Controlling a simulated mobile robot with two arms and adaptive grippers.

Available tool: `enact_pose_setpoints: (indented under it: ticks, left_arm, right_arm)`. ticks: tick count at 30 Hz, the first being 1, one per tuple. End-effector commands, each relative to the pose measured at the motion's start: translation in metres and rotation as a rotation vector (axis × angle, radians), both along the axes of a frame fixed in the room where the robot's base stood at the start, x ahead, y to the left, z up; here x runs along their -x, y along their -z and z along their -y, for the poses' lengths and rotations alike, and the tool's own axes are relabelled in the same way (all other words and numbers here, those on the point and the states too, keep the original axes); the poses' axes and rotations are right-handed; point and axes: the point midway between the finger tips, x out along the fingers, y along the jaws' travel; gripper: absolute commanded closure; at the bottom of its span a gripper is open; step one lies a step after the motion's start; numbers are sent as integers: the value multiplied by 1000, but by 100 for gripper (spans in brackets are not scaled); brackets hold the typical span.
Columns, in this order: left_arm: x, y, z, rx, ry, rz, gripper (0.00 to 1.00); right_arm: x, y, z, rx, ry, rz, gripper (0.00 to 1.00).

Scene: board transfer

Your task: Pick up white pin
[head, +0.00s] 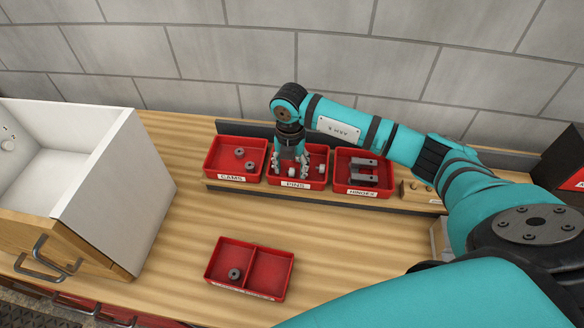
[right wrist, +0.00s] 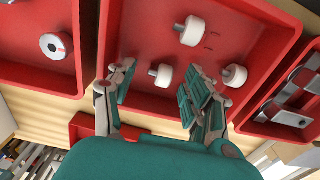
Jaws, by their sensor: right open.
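The red bin labelled PINS (head: 321,187) stands in the middle of the row of three bins. In the right wrist view the pins bin (right wrist: 148,30) holds several white-headed pins with metal shafts. One white pin (right wrist: 164,75) shows between my fingers, a second white pin (right wrist: 235,75) is beside the right finger, and a third white pin (right wrist: 193,30) is farther off. My right gripper (head: 291,167) points down into this bin. Its fingers (right wrist: 156,90) are apart with nothing clamped. I cannot tell how far the fingertips are above the bin floor. My left gripper is not in view.
The CAMS bin (head: 210,172) is to the left, the HINGES bin (head: 380,193) to the right. A divided red tray (head: 268,295) with one dark part in its left compartment lies in front. A white open box (head: 125,195) stands left. The tabletop (head: 350,245) is otherwise mostly clear.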

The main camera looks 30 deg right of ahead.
Motion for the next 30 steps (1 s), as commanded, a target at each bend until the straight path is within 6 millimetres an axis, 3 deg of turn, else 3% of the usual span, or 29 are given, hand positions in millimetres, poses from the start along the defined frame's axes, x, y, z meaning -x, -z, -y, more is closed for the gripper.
enact_pose_setpoints:
  ticks: [6,15,25,30]
  left_arm:
    - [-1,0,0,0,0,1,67]
    - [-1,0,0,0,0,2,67]
    - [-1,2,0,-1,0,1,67]
    - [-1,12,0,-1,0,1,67]
  right_arm:
    - [0,1,0,0,0,1,51]
    - [0,0,0,-1,0,1,87]
    - [-1,-1,0,0,0,1,88]
    - [-2,-12,0,-1,1,6,88]
